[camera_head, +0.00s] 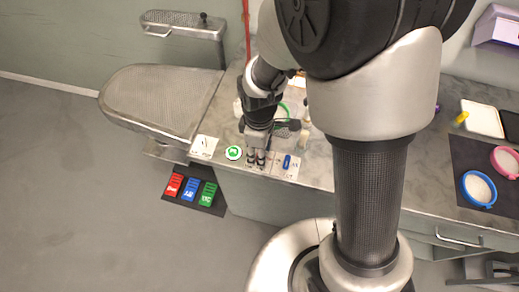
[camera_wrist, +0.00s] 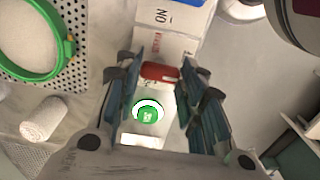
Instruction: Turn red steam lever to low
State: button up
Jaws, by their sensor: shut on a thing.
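The red steam lever (camera_wrist: 160,71) shows in the wrist view between my fingertips, lying crosswise on a pale labelled plate (camera_wrist: 172,44). My gripper (camera_wrist: 160,74) is shut on it, one finger at each end. In the head view my gripper (camera_head: 257,160) points down at the front edge of the counter and hides the red lever. Print beside the lever is too small to read surely, so I cannot tell its setting.
A round green button (camera_head: 233,152) is just left of my gripper; a blue lever (camera_head: 287,162) is just right. A green hoop (camera_wrist: 62,48) lies behind on the counter. A padded board (camera_head: 160,98) juts out left, above coloured pedals (camera_head: 190,188). Blue (camera_head: 465,195) and pink hoops lie far right.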

jog(key=m+p, duration=0.1)
jog(key=m, duration=0.3)
jog(key=shift+m, duration=0.3)
jog(key=m+p, duration=0.1)
jog(key=m, duration=0.3)
dwell(0.5)
jog(key=o, duration=1)
jog(key=shift+o, duration=0.2)
jog(key=shift+r, duration=0.1)
notch_tip(320, 180, up, 12)
